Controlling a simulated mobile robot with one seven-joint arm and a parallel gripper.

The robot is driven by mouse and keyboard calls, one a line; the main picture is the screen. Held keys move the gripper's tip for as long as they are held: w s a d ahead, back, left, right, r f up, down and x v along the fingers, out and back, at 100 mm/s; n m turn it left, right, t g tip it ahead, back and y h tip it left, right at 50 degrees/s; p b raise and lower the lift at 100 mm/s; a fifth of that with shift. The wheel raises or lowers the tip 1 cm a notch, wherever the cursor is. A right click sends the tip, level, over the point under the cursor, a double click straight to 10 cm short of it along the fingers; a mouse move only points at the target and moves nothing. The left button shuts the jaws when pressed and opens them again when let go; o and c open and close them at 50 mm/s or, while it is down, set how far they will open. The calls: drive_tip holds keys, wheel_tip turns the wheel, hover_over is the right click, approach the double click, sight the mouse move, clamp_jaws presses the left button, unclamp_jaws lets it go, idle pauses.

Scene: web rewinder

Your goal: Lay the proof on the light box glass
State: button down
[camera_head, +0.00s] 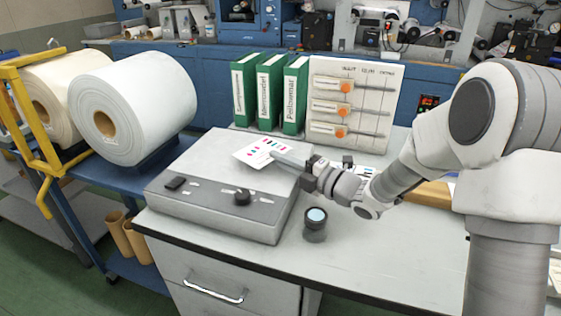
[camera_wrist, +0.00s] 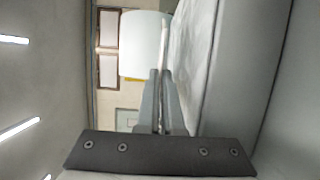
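The proof (camera_head: 256,152) is a white sheet with small coloured patches, over the back part of the light box in the head view. The light box (camera_head: 215,206) is a grey slab on the counter, with a knob and switches on its front. My gripper (camera_head: 282,158) reaches in from the right, its fingers shut on the proof's right edge. In the wrist view the fingers (camera_wrist: 160,98) are close together, and the proof (camera_wrist: 165,42) shows nearly edge-on beyond them, beside the pale top surface. I cannot tell whether it touches the glass.
A dark loupe (camera_head: 315,224) stands right of the light box. Green binders (camera_head: 269,92) and a panel with orange knobs (camera_head: 348,104) stand behind. A large white roll (camera_head: 135,105) sits at the left. The counter's front right (camera_head: 395,262) is clear.

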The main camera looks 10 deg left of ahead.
drive_tip(key=shift+r, duration=0.1)
drive_tip(key=shift+f+b, duration=0.35)
drive_tip(key=shift+b, duration=0.1)
drive_tip(key=shift+f+b, duration=0.3)
drive_tip(key=shift+b, duration=0.2)
drive_tip(key=c, duration=1.1)
unclamp_jaws()
drive_tip(key=shift+c, duration=0.2)
drive_tip(key=shift+o, duration=0.4)
